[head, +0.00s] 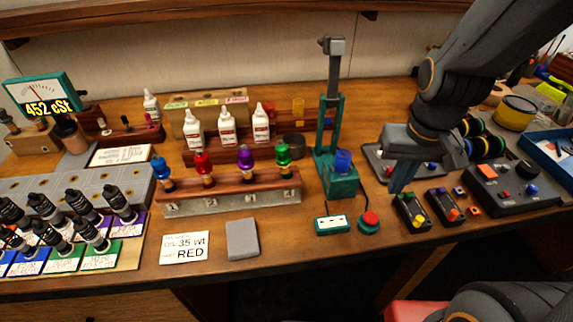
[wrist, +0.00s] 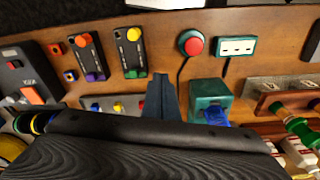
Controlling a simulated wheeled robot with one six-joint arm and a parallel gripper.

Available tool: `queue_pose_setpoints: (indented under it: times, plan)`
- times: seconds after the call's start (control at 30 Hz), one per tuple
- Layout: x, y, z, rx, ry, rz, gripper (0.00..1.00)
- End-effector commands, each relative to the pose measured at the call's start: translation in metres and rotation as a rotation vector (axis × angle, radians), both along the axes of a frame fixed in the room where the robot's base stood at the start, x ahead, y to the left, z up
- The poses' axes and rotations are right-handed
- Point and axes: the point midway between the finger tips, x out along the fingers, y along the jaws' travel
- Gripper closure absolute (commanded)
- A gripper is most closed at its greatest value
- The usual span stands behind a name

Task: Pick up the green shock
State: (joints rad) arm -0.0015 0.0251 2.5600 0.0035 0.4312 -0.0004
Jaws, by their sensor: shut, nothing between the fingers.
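The green shock (head: 283,155) stands upright at the right end of a wooden rack (head: 230,196), beside purple (head: 245,160), red (head: 203,165) and blue (head: 161,172) ones. In the wrist view the green shock (wrist: 298,127) shows at the right edge, partly cut off. My gripper (head: 398,182) is shut and empty, pointing down to the right of the teal press (head: 338,182), well apart from the green shock. In the wrist view my gripper's closed fingers (wrist: 162,95) show beside the press.
The tall teal press, with a blue part (head: 343,160) in it, stands between my gripper and the rack. White bottles (head: 227,126) stand behind the rack. A red button (head: 370,219), small black boxes (head: 410,212) and a black control box (head: 510,185) lie near the front edge. Black shocks (head: 85,215) fill the left.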

Motion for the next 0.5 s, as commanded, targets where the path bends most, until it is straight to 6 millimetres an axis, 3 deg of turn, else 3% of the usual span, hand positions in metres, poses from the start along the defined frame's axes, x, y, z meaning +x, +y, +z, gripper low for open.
queue_pose_setpoints:
  times: [0.37,0.5]
  plan:
    - [0.0,0.0,0.0,0.0,0.0,0.0,1.0]
    - [0.0009,0.0031,0.0038,0.008,0.003,-0.022,0.8]
